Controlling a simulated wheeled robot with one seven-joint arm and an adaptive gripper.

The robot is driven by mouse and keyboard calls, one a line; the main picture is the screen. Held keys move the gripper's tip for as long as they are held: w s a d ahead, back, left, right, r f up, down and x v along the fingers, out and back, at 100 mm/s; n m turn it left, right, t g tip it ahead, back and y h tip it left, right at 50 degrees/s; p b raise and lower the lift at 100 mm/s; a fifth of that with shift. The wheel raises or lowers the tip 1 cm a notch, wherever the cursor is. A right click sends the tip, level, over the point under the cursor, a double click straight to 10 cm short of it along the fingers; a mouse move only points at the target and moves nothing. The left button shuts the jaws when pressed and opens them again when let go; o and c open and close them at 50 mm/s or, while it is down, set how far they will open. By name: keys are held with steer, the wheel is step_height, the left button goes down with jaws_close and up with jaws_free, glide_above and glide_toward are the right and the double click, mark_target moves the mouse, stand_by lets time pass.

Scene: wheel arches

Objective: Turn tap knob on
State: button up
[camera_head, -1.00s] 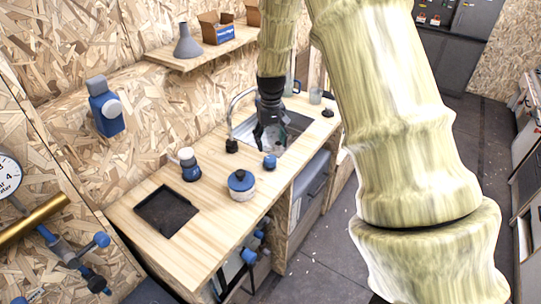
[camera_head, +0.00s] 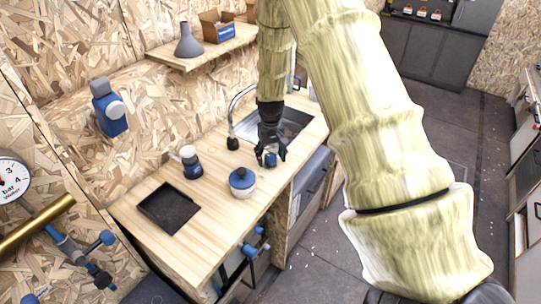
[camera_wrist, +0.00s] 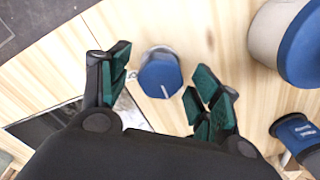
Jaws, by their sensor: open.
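The tap knob is a small blue knob (camera_wrist: 160,74) with a pale pointer line, set on the wooden counter in front of the sink. It also shows in the head view (camera_head: 270,159), partly covered by the fingers. My gripper (camera_wrist: 161,88) is open above it, with one finger on each side of the knob and a gap on both sides. In the head view my gripper (camera_head: 270,155) points down at the counter's front. The curved tap (camera_head: 234,110) stands behind it at the sink (camera_head: 290,121).
A white pot with a blue lid (camera_head: 243,182) stands close by, left of the gripper. A blue and white bottle (camera_head: 190,163) is behind it. A black tray (camera_head: 168,206) lies farther left. A black knob (camera_head: 232,143) sits at the tap's base.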

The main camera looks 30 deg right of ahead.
steer(key=c, duration=1)
steer(key=shift+m, duration=0.3)
steer(key=m, duration=0.3)
steer(key=shift+m, duration=0.4)
steer(key=m, duration=0.9)
steer(key=shift+w, duration=0.1)
steer(key=shift+m+p, duration=0.6)
steer(key=shift+m, duration=1.6)
